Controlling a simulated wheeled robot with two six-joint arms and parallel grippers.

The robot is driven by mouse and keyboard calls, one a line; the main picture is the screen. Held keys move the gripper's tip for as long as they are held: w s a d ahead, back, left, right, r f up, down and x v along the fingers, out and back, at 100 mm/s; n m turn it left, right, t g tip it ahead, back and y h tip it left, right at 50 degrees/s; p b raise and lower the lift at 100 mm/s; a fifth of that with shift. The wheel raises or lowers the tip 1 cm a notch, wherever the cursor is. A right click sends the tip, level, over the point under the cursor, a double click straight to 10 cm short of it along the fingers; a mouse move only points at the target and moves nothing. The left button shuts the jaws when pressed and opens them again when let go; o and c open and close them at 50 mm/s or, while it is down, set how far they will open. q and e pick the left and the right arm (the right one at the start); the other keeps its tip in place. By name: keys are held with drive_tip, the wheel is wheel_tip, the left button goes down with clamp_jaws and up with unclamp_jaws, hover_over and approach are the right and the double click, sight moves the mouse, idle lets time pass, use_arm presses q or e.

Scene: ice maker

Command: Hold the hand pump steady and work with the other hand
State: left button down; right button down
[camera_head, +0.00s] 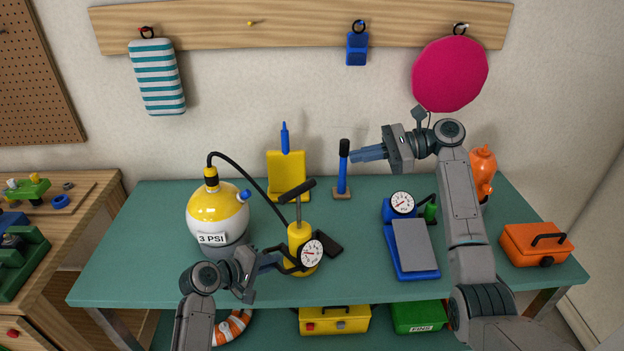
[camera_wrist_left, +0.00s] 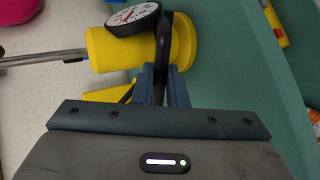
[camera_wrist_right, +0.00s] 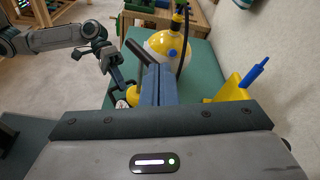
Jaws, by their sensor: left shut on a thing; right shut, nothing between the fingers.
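The yellow hand pump (camera_head: 300,238) stands upright on the green table, its black T-handle (camera_head: 297,190) raised on a metal rod. A round white gauge (camera_head: 311,253) sits on its front. My left gripper (camera_head: 276,262) is shut on a black bar-like part (camera_wrist_left: 161,58) at the pump's side, below the gauge in the head view. A black hose (camera_head: 245,172) runs from the yellow-and-white ball tank (camera_head: 217,212), labelled 3 PSI, toward the pump. My right gripper (camera_head: 354,156) is shut and empty, raised behind and right of the pump. The pump (camera_wrist_right: 133,95) is partly hidden in the right wrist view.
A blue upright tool (camera_head: 343,170) on a small stand is close to my right fingertips; contact is unclear. A yellow stand (camera_head: 288,178) is behind the pump. A blue scale-like device (camera_head: 412,250) and an orange box (camera_head: 536,244) are on the right. The front middle table is fairly clear.

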wheel_tip(320, 180, up, 4)
drive_tip(key=s+a+n+h, duration=0.2)
drive_tip(key=n+h, duration=0.1)
drive_tip(key=n, duration=1.8)
drive_tip(key=n+h, duration=0.2)
drive_tip(key=n, duration=1.1)
approach(298, 197)
drive_tip(key=w+a+r, duration=0.1)
drive_tip(key=a+r, duration=0.2)
drive_tip(key=shift+t, duration=0.3)
drive_tip(key=f, duration=0.2)
drive_tip(key=w+f, duration=0.1)
drive_tip(key=f, duration=0.1)
drive_tip(key=shift+w+a, duration=0.1)
drive_tip(key=shift+a, duration=0.15)
drive_tip(key=shift+f, duration=0.1)
